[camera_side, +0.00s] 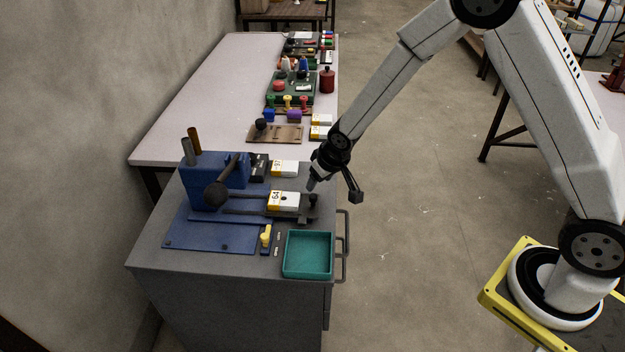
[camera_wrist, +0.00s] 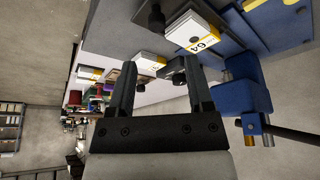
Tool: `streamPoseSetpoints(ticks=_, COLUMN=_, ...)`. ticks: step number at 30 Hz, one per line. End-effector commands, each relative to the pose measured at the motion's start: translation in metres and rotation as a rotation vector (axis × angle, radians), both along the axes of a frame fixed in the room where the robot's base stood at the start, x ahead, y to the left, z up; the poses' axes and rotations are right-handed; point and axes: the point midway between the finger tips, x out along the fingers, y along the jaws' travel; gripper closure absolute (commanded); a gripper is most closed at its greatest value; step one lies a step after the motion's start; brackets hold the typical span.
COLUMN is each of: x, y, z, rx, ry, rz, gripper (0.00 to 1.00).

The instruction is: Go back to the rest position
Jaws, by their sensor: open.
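My gripper (camera_side: 311,185) hangs at the end of my arm, at the right edge of the grey cabinet, close to the right side of a white and yellow box marked 64 (camera_side: 283,200). In the wrist view my gripper (camera_wrist: 158,68) shows two dark fingers spread apart with nothing between them. The box marked 64 (camera_wrist: 195,35) is beyond the fingertips there. From the side view I cannot tell the gripper's exact height above the cabinet top. No cloth is in view.
The grey cabinet (camera_side: 160,265) carries a blue press (camera_side: 228,171) with a black-knobbed lever, another white box (camera_side: 285,168) and a teal tray (camera_side: 308,276). A long table (camera_side: 205,105) behind holds several tools. Open floor (camera_side: 420,220) lies between cabinet and my base.

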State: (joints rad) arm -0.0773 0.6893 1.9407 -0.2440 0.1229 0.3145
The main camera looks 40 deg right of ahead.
Motion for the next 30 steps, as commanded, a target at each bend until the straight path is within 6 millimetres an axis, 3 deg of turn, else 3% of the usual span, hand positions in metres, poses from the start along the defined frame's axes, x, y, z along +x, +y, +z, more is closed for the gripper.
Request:
streamPoseSetpoints(ticks=17, x=-0.007, y=-0.002, z=0.008, rx=-0.003, ry=0.005, rz=-0.001, gripper=0.34)
streamPoseSetpoints(ticks=23, x=-0.03, y=-0.009, z=0.029, rx=-0.008, ry=0.024, rz=-0.007, gripper=0.34)
streamPoseSetpoints(ticks=30, x=-0.079, y=-0.02, z=0.06, rx=-0.014, ry=0.065, rz=-0.008, gripper=0.34)
